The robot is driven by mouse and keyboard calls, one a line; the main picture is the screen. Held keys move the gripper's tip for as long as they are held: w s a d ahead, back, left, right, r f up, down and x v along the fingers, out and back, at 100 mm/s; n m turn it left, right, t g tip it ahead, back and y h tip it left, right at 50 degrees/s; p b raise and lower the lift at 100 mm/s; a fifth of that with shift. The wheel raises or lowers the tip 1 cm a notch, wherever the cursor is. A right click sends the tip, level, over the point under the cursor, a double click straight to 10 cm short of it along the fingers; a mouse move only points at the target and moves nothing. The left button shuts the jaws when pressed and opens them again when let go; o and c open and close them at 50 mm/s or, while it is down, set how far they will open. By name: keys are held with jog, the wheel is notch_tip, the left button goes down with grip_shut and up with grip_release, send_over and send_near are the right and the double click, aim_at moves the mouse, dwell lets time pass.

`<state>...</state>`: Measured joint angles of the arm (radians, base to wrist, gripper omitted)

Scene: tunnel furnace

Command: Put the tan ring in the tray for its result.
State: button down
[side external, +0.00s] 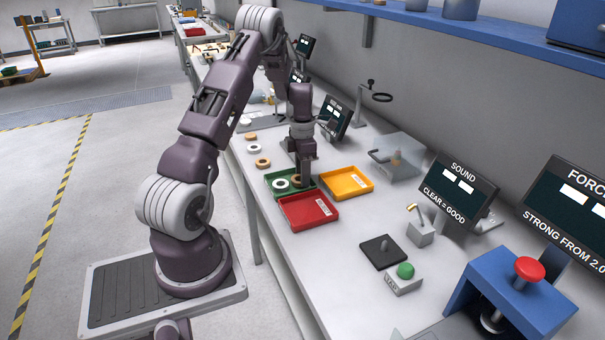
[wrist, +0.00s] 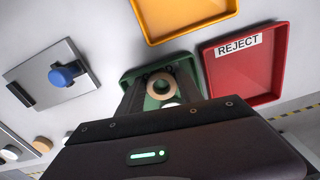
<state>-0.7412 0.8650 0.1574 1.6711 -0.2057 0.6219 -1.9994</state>
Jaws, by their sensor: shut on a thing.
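The tan ring (wrist: 154,84) is between the fingers of my gripper (wrist: 158,92), which is shut on it. In the side view the tan ring (side external: 296,181) shows at the fingertips of my gripper (side external: 303,183), over the right part of the green tray (side external: 269,178). I cannot tell whether it touches the tray floor. A white ring (side external: 281,184) lies in the green tray to its left. The red tray (side external: 308,211) is in front and reads REJECT in the wrist view (wrist: 245,75). The yellow tray (side external: 346,182) is to the right; its label is unreadable.
Several loose rings (side external: 254,149) lie on the table behind the green tray. A plate with a blue knob (wrist: 66,76) shows in the wrist view. A SOUND screen (side external: 460,188), a green button box (side external: 404,277) and a blue press (side external: 510,301) stand right of the trays.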

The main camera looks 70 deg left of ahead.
jog(key=c, duration=0.8)
grip_release()
